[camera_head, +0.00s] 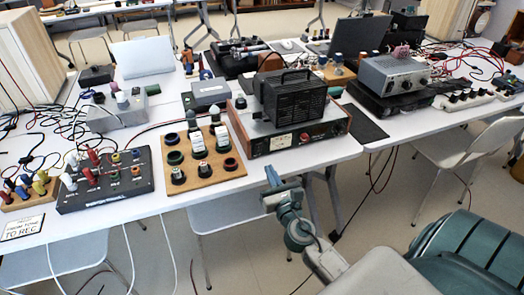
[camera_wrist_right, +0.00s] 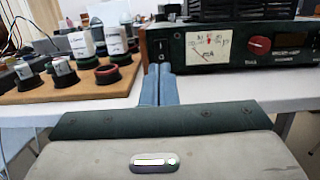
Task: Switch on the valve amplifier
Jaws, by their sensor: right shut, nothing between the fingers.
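The valve amplifier (camera_head: 297,95) stands at the front edge of the white table, with a black caged top, wooden sides and a dark front panel. In the right wrist view its panel (camera_wrist_right: 227,70) shows an mA meter (camera_wrist_right: 208,44), a red knob (camera_wrist_right: 259,46) and a small black switch (camera_wrist_right: 163,50) at the left end. My right gripper (camera_head: 270,172) is shut and empty, in front of and below the panel's left part. In the wrist view its fingertips (camera_wrist_right: 161,68) point up just under the switch. I cannot tell whether they touch. My left gripper is not in view.
A wooden board (camera_head: 213,178) with several knobs and cups lies left of the amplifier. A black box (camera_head: 105,195) with coloured plugs stands further left. A grey unit (camera_head: 393,73) stands on the right table. The space before the table edge is free around my right arm.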

